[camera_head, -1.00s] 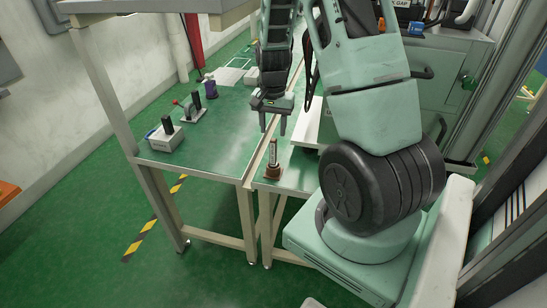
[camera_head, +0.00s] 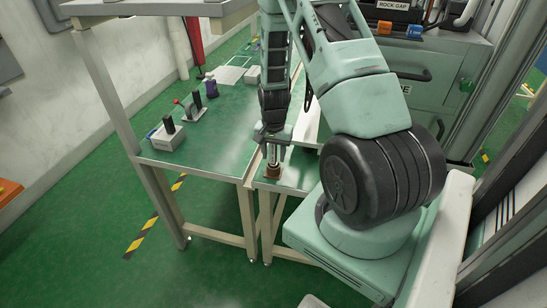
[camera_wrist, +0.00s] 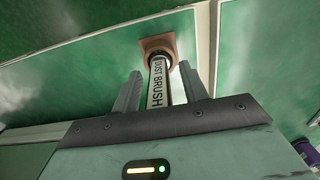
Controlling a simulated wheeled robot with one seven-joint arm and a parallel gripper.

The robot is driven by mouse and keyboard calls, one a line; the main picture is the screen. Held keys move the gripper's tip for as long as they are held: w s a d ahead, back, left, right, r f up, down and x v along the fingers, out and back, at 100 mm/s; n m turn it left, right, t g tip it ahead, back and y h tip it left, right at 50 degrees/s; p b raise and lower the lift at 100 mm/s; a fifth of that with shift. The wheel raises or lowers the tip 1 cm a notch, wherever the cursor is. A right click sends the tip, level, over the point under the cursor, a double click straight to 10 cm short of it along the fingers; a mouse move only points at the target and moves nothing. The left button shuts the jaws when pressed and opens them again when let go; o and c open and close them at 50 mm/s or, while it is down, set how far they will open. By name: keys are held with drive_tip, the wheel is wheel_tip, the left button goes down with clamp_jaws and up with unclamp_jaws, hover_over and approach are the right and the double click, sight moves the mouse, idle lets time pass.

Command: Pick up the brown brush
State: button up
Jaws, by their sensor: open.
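The brown brush stands upright on the near end of the green table, with a brown base (camera_head: 272,173) and a pale handle. In the wrist view the handle (camera_wrist: 158,85) reads "DUST BRUSH" and its square brown base (camera_wrist: 160,47) sits on the green surface. My gripper (camera_head: 272,148) is lowered over the brush's handle. In the wrist view my gripper (camera_wrist: 159,90) is open, one finger on each side of the handle, with a visible gap on both sides. The handle's lower end in the wrist view is hidden behind the gripper body.
The green tabletop (camera_head: 215,150) left of the brush is mostly clear. A seam with a raised edge runs beside the brush. A green cabinet (camera_head: 440,95) stands at the right.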

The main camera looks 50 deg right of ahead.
clamp_jaws()
